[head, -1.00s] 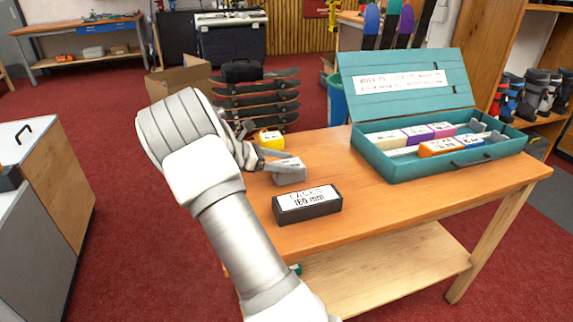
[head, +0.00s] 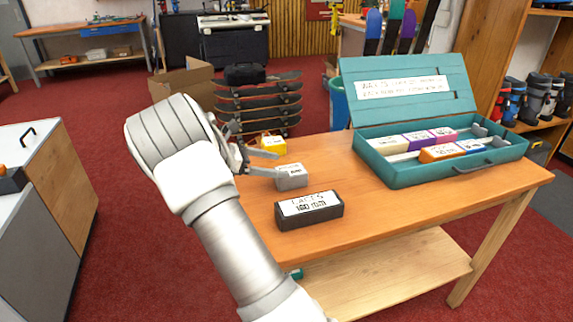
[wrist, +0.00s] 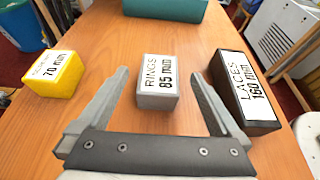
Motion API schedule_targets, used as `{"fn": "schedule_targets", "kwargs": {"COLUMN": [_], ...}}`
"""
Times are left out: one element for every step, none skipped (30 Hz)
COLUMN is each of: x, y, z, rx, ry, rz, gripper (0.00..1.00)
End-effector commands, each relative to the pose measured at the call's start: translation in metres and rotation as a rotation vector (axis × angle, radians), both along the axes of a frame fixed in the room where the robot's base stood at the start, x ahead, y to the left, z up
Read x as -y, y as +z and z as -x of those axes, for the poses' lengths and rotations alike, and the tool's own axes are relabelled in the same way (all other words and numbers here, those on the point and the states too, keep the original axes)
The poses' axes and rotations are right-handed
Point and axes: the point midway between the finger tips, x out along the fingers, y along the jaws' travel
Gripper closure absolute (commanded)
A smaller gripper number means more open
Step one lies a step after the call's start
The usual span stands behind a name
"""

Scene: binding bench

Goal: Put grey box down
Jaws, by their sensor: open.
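The grey box (wrist: 157,88), labelled "RINGS 85 mm", sits upright on the wooden bench (wrist: 130,45). In the head view the grey box (head: 291,177) is near the bench's left side, behind the black box. My gripper (wrist: 157,82) is open, with one finger on each side of the grey box and a gap to both. In the head view my gripper (head: 262,163) reaches in from the left, its fingers low by the box.
A black "LACES 160 mm" box (wrist: 245,92) stands right of the gripper and a yellow "70 mm" box (wrist: 55,72) left. The open teal case (head: 400,176) with several coloured boxes is at the back right. The bench's front right is clear.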

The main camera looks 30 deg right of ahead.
Motion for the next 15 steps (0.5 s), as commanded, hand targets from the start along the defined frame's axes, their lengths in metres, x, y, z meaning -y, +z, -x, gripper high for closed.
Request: {"fn": "schedule_targets", "kwargs": {"x": [-0.012, -0.017, -0.025, -0.03, -0.036, -0.042, -0.046, -0.05, -0.055, -0.058, -0.06, -0.063, -0.064, -0.065, -0.066], "y": [0.007, 0.01, 0.013, 0.015, 0.018, 0.02, 0.021, 0.023, 0.024, 0.025, 0.026, 0.027, 0.028, 0.029, 0.031], "z": [-0.004, -0.005, -0.007, -0.008, -0.01, -0.011, -0.012, -0.013, -0.015, -0.015, -0.016, -0.016, -0.016, -0.016, -0.015], "rx": [0.002, 0.001, 0.001, 0.001, 0.001, 0.001, 0.001, 0.001, 0.001, 0.001, -0.001, -0.001, 0.001, 0.005, 0.013], "ry": [0.004, 0.003, 0.003, 0.003, 0.004, 0.003, 0.002, 0.002, 0.002, 0.001, 0.001, 0.0, 0.0, -0.002, -0.006], "rz": [-0.001, -0.001, -0.001, 0.0, 0.0, -0.001, -0.001, -0.001, -0.001, -0.001, 0.0, 0.0, -0.002, -0.004, -0.011], "gripper": [0.0, 0.0, 0.0, 0.0, 0.0, 0.0, 0.0, 0.0, 0.0, 0.0, 0.0, 0.0, 0.0, 0.0, 0.0]}}
